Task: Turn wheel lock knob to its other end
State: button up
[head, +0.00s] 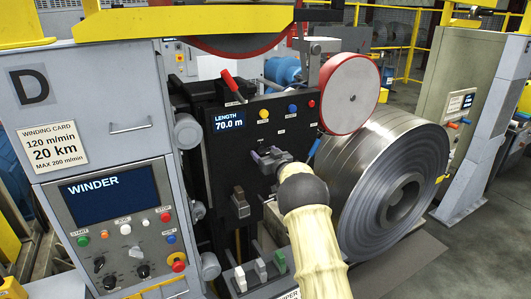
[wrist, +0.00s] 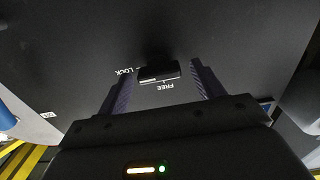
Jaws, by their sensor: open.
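The wheel lock knob (wrist: 160,72) is a small dark block on the black panel, seen in the wrist view. The upside-down label LOCK (wrist: 124,71) stands to its left and FREE (wrist: 165,87) just below it. A pale line shows along the knob's lower edge; I cannot tell for sure which label it points to. My gripper (wrist: 163,75) is open, with one finger on either side of the knob and gaps visible. In the head view my gripper (head: 270,160) is at the black panel and hides the knob.
The black panel (head: 235,150) carries a LENGTH display (head: 229,121) and coloured buttons.

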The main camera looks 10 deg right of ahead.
jog(key=c, duration=1)
